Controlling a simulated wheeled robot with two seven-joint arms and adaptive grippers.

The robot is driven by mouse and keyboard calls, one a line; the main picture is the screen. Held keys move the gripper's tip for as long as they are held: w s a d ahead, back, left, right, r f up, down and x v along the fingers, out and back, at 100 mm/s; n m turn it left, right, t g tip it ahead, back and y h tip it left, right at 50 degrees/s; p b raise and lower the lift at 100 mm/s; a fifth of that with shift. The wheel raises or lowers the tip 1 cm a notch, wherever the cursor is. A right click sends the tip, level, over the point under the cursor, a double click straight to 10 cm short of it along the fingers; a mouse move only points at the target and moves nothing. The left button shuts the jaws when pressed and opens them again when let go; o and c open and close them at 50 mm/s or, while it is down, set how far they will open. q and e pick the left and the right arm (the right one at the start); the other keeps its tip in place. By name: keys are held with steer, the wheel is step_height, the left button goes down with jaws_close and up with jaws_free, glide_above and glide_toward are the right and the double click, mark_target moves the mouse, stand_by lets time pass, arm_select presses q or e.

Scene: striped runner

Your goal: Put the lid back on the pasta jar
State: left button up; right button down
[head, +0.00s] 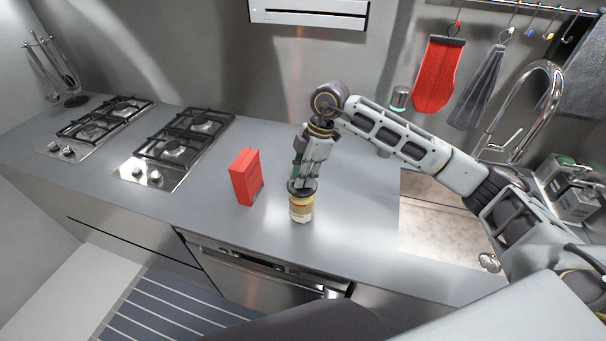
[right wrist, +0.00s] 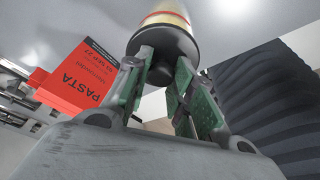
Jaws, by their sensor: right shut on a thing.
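The pasta jar (head: 300,209) stands upright on the grey counter, with a yellowish upper part and a pale label. Its dark round lid (head: 302,187) is at the jar's mouth. My right gripper (head: 304,181) points down from above, shut on the lid. In the right wrist view the lid (right wrist: 163,44) is between the green-padded fingertips (right wrist: 160,62), and part of the jar (right wrist: 166,14) shows right beyond it. The lid looks level with the jar. I cannot tell whether it is fully seated. My left gripper is not in view.
A red pasta box (head: 245,177) stands on the counter just left of the jar. Two gas hobs (head: 183,140) are farther left. The sink (head: 440,225) and its tall tap (head: 520,105) are at the right. The counter between box and hobs is clear.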

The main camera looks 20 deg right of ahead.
steer(key=c, duration=1.1)
jaws_free()
steer(key=shift+c, duration=0.2)
steer(key=o, duration=0.5)
steer(key=shift+r, duration=0.15)
steer(key=shift+r+p, duration=2.45)
steer(key=shift+r, duration=0.9)
